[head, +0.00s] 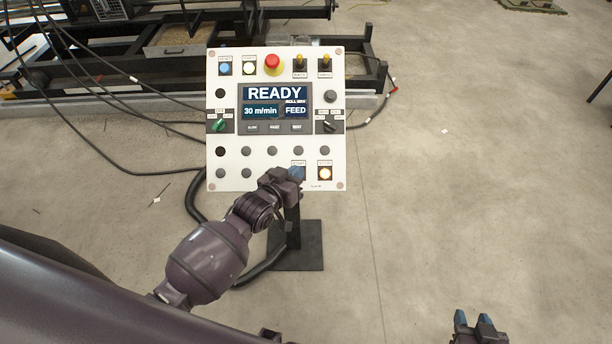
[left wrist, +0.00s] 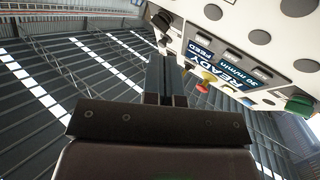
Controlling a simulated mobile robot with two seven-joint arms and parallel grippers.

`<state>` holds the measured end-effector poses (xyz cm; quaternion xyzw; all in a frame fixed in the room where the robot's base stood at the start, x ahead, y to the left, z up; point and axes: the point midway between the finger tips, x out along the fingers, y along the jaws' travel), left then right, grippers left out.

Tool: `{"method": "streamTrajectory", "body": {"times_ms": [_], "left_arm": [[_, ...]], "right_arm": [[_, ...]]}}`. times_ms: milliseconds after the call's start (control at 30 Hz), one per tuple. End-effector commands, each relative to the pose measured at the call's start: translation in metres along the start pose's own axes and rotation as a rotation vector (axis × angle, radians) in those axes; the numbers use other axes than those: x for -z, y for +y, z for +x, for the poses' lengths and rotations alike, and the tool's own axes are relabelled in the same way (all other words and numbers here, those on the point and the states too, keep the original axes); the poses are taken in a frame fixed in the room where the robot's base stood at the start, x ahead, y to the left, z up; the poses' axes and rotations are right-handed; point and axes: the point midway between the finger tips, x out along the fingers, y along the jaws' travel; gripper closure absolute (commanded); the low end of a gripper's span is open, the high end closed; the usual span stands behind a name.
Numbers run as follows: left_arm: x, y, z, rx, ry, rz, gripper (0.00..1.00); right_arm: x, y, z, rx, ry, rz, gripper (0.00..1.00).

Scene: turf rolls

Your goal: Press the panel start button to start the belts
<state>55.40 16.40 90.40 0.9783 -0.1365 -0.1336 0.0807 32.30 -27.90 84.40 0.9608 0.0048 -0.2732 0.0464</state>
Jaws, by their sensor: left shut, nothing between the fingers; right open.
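The white control panel (head: 235,135) stands upright on a post. Its screen (head: 275,103) reads READY, 30 m/min and FEED; the screen also shows tilted in the left wrist view (left wrist: 228,72). My left gripper (head: 297,172) is shut and empty at the panel's lower right, under a small label that seems to read START. The gripper covers the button there, and I cannot tell whether it touches it. A lit orange-white button (head: 325,174) is just to the right. In the left wrist view, the shut fingers (left wrist: 166,78) point toward the panel face. My right gripper (head: 473,322) is open at the lower right, far from the panel.
A red emergency button (head: 272,63), a blue button (head: 225,68), a white button (head: 250,68) and switches line the panel's top. The post's dark base plate (head: 312,250) sits on the floor. Black cables run left. Dark machinery (head: 150,45) stands behind.

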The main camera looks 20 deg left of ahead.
Motion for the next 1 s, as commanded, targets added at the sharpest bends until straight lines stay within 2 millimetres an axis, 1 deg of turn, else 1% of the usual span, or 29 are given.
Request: {"method": "streamTrajectory", "body": {"times_ms": [167,567,767,1000], "left_arm": [[0.000,0.000,0.000,-0.004,0.012,-0.063,1.00],[-0.001,-0.001,0.001,-0.004,0.012,-0.066,1.00],[-0.008,-0.006,0.009,-0.004,0.012,-0.065,1.00],[-0.022,-0.016,0.024,-0.005,0.010,-0.067,1.00]], "right_arm": [[0.001,-0.001,0.001,0.001,0.003,0.001,0.60],[0.003,-0.003,0.004,0.003,0.009,0.007,0.60],[-0.009,-0.004,0.010,0.003,0.007,0.004,0.60],[-0.032,-0.005,0.022,0.003,-0.001,0.000,0.60]]}}
